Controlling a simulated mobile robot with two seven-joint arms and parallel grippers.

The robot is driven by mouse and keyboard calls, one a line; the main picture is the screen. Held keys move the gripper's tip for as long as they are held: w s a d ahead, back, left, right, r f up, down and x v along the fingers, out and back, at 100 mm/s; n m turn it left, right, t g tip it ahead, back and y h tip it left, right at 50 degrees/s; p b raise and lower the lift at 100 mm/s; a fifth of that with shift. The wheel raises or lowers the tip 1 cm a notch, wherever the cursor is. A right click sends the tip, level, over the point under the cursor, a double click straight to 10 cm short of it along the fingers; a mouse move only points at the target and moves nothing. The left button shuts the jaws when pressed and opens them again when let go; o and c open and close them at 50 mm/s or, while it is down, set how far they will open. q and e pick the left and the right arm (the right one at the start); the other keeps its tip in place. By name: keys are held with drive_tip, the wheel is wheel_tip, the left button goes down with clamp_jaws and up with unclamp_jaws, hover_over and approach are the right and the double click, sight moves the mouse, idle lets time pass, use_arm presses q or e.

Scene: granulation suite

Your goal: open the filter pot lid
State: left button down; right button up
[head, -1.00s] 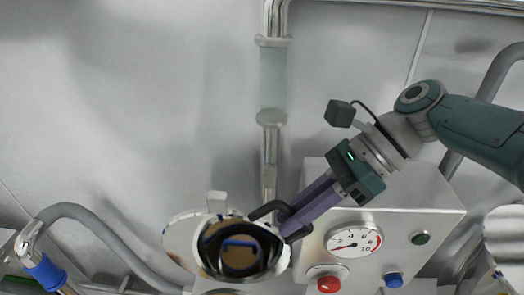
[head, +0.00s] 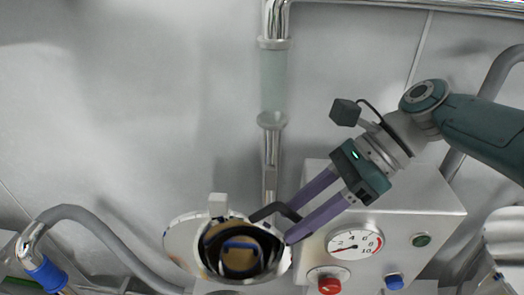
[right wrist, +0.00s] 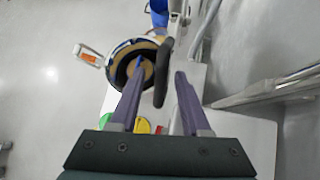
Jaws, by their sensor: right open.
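The filter pot (head: 240,258) is at the bottom of the head view, a round shiny vessel with a dark and brown round face crossed by a blue band. It also shows in the right wrist view (right wrist: 122,62). I cannot tell whether that face is the inside or a reflection in the lid. A dark handle (head: 268,212) sticks out from its right side. My right gripper (head: 270,228) is open. Its purple fingers are spread either side of the handle's end, which also shows between them in the wrist view (right wrist: 163,72). My left gripper is not in view.
A grey panel box with a gauge (head: 355,243), a red button (head: 328,285) and a blue button (head: 394,281) stands right of the pot, under my right arm. A vertical pipe (head: 272,140) rises behind. A grey hose (head: 105,238) curves at left.

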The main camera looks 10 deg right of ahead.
drive_tip(key=v, duration=0.9)
drive_tip(key=s+f+n+h, duration=0.6)
drive_tip(key=s+f+n, duration=0.3)
drive_tip(key=s+n, duration=0.35)
drive_tip(key=s+r+n+t+h, duration=0.3)
drive_tip(key=s+r+n, duration=0.2)
drive_tip(key=s+n, duration=0.3)
wheel_tip(320, 180, up, 19)
drive_tip(key=n+p, duration=0.1)
drive_tip(key=p, duration=1.7)
drive_tip(key=shift+w+d+n+t, duration=0.25)
drive_tip(key=shift+w+n+t, duration=0.05)
drive_tip(key=shift+w+n, duration=0.05)
